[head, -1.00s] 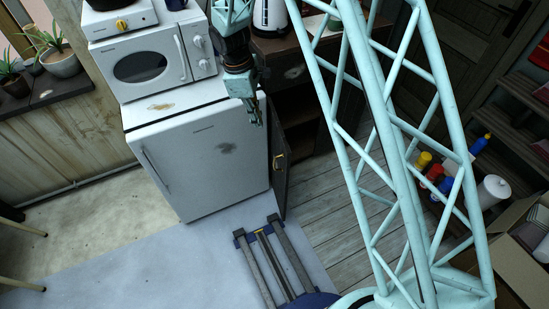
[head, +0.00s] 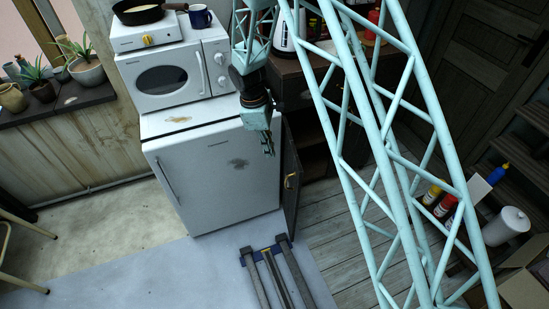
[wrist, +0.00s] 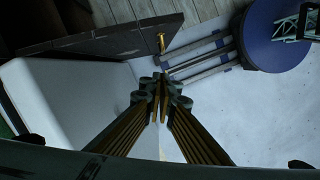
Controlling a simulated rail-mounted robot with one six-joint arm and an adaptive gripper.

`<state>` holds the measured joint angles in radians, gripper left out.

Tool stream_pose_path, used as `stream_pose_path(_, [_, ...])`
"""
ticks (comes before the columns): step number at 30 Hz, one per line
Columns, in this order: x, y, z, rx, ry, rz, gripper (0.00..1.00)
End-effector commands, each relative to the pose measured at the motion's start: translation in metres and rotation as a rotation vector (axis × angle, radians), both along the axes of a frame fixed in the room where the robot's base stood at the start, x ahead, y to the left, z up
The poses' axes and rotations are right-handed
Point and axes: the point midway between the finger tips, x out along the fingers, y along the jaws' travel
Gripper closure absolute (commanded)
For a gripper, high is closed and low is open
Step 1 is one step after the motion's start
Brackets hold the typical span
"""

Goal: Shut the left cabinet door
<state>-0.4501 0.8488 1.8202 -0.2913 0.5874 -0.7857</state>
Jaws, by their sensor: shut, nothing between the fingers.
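The left cabinet door (head: 292,192) is a dark panel standing open, swung out from the dark wooden cabinet (head: 304,80) alongside the fridge. Its brass handle (head: 291,181) faces right. Behind it, part of the cabinet's dark inside is exposed. In the wrist view the door (wrist: 110,42) runs across the upper left, with the handle (wrist: 161,42) near its right end. My gripper (head: 269,150) is shut and empty, pointing down above the fridge's right edge, left of the door. Its closed fingertips (wrist: 160,82) appear below the handle in the wrist view, apart from it.
The white fridge (head: 215,185) stands close to the door's left, with a microwave (head: 172,75) on top. My rail (head: 275,275) lies on the floor in front. The wooden floor (head: 345,220) right of the door is clear. Bottles and a paper roll (head: 506,226) stand farther right.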

Motion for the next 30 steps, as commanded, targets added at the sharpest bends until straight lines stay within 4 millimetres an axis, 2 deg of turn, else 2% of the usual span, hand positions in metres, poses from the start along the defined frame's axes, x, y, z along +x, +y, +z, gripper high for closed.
stream_pose_path(8, [-0.001,-0.005,-0.025,-0.001,0.001,0.0,1.0])
stream_pose_path(24, [-0.002,-0.018,-0.095,-0.001,0.002,0.001,1.0])
stream_pose_path(30, [-0.003,-0.038,-0.104,-0.001,0.001,-0.001,1.0])
